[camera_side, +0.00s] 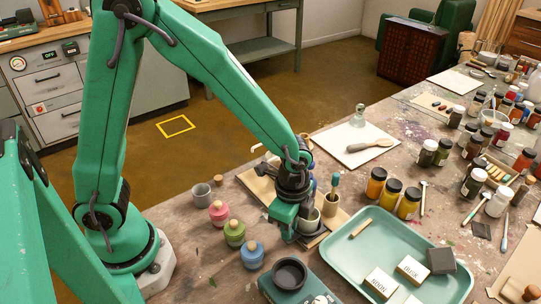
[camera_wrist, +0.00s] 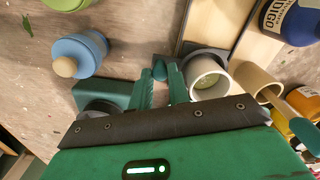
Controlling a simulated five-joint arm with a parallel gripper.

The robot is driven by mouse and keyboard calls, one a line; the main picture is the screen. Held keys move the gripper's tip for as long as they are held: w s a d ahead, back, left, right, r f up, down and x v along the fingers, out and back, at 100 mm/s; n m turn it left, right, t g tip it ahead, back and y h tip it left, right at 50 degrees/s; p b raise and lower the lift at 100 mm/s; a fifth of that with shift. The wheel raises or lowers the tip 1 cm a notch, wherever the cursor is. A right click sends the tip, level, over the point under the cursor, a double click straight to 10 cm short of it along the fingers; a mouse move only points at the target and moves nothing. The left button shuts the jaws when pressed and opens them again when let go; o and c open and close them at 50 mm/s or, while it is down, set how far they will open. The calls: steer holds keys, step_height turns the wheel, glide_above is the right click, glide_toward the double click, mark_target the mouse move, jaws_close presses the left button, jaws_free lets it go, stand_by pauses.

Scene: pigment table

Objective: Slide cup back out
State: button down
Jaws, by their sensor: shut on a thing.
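A pale cup (camera_wrist: 209,80) with a greenish inside stands upright right beside my fingers in the wrist view, against a dark grey piece (camera_wrist: 208,57). In the side view the cup (camera_side: 308,219) shows just right of my gripper (camera_side: 287,234). The exact contact spot is hidden between the fingers. The cup is close to the board; I cannot tell whether it touches it.
A cup with a brush (camera_side: 331,205) stands close to the right. A dark bowl (camera_side: 289,273) sits on a teal box in front. Pink, green and blue pots (camera_side: 252,255) stand left. A teal tray (camera_side: 400,235) lies right, with yellow jars (camera_side: 391,192) behind it. A pale board (camera_wrist: 245,72) lies beyond the cup.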

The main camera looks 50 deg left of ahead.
steer(key=shift+d, duration=0.3)
steer(key=c, duration=1.3)
jaws_free()
steer(key=shift+c, duration=0.2)
steer(key=shift+r, duration=0.15)
steer(key=shift+r, duration=3.75)
steer(key=shift+a+r, duration=0.1)
